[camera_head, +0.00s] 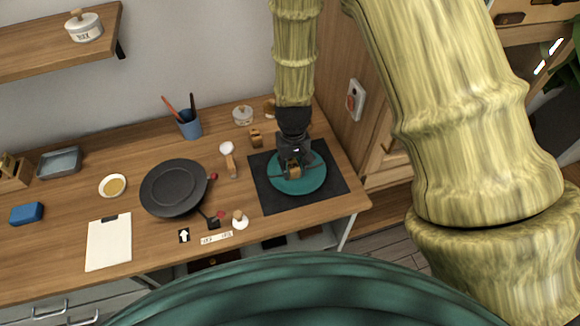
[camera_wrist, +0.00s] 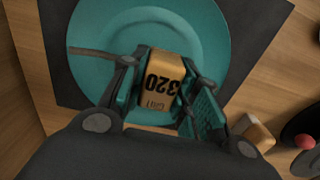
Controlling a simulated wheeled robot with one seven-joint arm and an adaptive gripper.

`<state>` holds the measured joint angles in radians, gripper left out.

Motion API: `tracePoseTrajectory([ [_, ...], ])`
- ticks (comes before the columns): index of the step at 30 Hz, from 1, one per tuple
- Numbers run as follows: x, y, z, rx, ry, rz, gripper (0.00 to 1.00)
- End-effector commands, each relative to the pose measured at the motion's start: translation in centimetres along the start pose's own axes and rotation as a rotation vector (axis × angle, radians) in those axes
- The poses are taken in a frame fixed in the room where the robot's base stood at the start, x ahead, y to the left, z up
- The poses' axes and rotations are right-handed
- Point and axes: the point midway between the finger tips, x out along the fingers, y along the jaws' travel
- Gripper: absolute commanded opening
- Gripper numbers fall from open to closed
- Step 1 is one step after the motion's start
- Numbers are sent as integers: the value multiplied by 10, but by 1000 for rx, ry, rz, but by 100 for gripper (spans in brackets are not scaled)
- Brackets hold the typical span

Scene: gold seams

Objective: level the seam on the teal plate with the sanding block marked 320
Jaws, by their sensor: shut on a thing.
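The teal plate (camera_head: 317,181) lies on a dark square mat near the right end of the bench. It also shows in the wrist view (camera_wrist: 92,72). My gripper (camera_head: 294,167) is over the plate, pointing down. In the wrist view my gripper (camera_wrist: 163,88) is shut on the sanding block (camera_wrist: 160,77), tan and black, with 320 and GRIT legible upside down. The block is over the plate's middle; I cannot tell whether it touches. A dull grey-brown raised line, seemingly the seam (camera_wrist: 92,51), runs from the plate's left rim toward the block, where my fingers hide it.
The dark mat (camera_head: 262,193) surrounds the plate. Another small tan block (camera_head: 255,138) stands behind it. A wooden cabinet stands right.

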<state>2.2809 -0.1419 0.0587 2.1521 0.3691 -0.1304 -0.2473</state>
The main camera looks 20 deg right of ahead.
Motion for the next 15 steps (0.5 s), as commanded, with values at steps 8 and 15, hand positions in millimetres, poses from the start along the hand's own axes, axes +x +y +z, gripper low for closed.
tracePoseTrajectory([
  [8, -1, 8, -4, 1, 1, 0, 12],
  [15, 0, 15, 2, 1, 0, 0, 12],
])
